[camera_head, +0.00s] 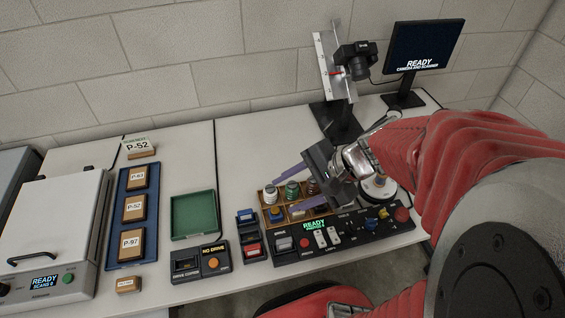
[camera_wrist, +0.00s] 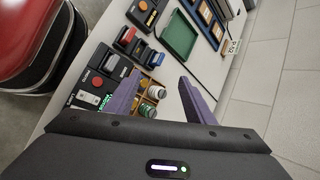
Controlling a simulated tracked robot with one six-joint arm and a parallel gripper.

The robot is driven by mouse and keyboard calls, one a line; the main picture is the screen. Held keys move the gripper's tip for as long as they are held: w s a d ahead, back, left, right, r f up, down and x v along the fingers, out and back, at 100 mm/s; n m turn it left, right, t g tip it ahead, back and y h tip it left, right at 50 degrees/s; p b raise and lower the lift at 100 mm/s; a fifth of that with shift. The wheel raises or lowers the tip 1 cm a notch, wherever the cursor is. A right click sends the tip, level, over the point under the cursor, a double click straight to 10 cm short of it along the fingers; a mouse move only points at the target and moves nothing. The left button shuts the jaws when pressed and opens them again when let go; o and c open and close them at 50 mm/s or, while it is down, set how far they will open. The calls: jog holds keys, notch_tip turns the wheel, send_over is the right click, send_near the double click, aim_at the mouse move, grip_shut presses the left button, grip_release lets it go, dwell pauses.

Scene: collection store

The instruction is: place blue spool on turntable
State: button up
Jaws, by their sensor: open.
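In the wrist view my gripper (camera_wrist: 160,78) also shows open, with the tray's spools between and beyond the fingers; I cannot make out the blue spool there. The round pale turntable (camera_head: 379,190) is right of the tray, partly hidden by my gripper and arm.
A green spool (camera_head: 292,189) and a dark red one share the tray. A control panel (camera_head: 345,235) with buttons runs along the front. A camera (camera_head: 356,60) on a stand is behind. A green tray (camera_head: 193,214) and drive units are left. Bare table lies behind the green tray.

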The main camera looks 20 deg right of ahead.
jog(key=s+a+r+n+h, duration=0.2)
jog(key=s+r+n+h, duration=0.3)
jog(key=r+n, duration=0.4)
jog(key=n+h, duration=0.1)
jog(key=n, duration=0.3)
jog(key=shift+r+t, duration=0.35)
jog(key=shift+t, duration=0.05)
jog(key=shift+s, duration=0.1)
jog(key=shift+c, duration=0.5)
